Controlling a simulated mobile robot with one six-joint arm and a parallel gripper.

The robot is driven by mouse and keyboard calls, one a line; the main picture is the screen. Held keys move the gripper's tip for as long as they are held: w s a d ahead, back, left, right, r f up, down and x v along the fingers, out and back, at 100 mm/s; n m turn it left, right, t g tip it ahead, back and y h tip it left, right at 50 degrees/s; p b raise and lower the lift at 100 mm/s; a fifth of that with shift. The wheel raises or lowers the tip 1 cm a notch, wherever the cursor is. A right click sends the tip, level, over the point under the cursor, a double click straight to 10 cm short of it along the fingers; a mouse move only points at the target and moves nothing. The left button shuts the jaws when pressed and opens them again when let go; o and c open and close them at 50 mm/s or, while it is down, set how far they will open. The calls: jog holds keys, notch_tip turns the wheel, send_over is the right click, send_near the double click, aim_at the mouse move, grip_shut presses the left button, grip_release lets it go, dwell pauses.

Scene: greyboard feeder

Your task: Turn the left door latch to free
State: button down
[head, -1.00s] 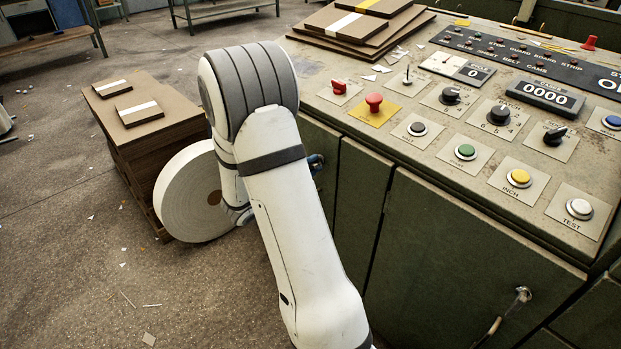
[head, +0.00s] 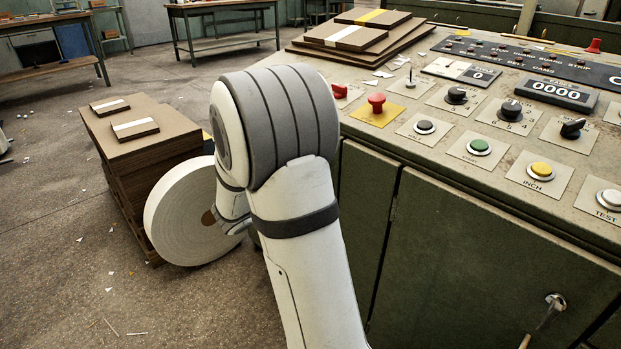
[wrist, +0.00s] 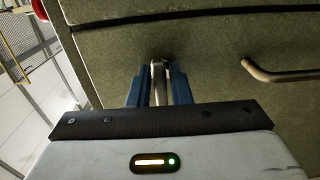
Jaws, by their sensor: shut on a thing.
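In the wrist view, the metal door latch (wrist: 158,82) stands out from the green cabinet door (wrist: 215,50). My gripper (wrist: 160,76), with blue fingers, is shut on the latch, one finger on each side. The latch lies lengthwise between the fingers, and its near end is hidden by my gripper body. In the head view my own arm hides both the gripper and this latch. Which way the latch is turned relative to the door cannot be told.
A bar handle (wrist: 280,74) is right of the gripper in the wrist view. Another latch (head: 545,316) is on the right door. The control panel (head: 470,190) with buttons overhangs the doors. A paper roll (head: 180,220) and board stack (head: 145,160) stand left of my arm.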

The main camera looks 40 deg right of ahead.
jog(key=c, duration=1.5)
grip_release()
jog(key=a, duration=0.2)
jog(key=a+p, duration=0.1)
jog(key=a, duration=0.2)
jog(key=s+a+p, duration=0.1)
jog(key=a, duration=0.1)
jog(key=shift+a, duration=0.35)
jog(key=shift+p, duration=0.3)
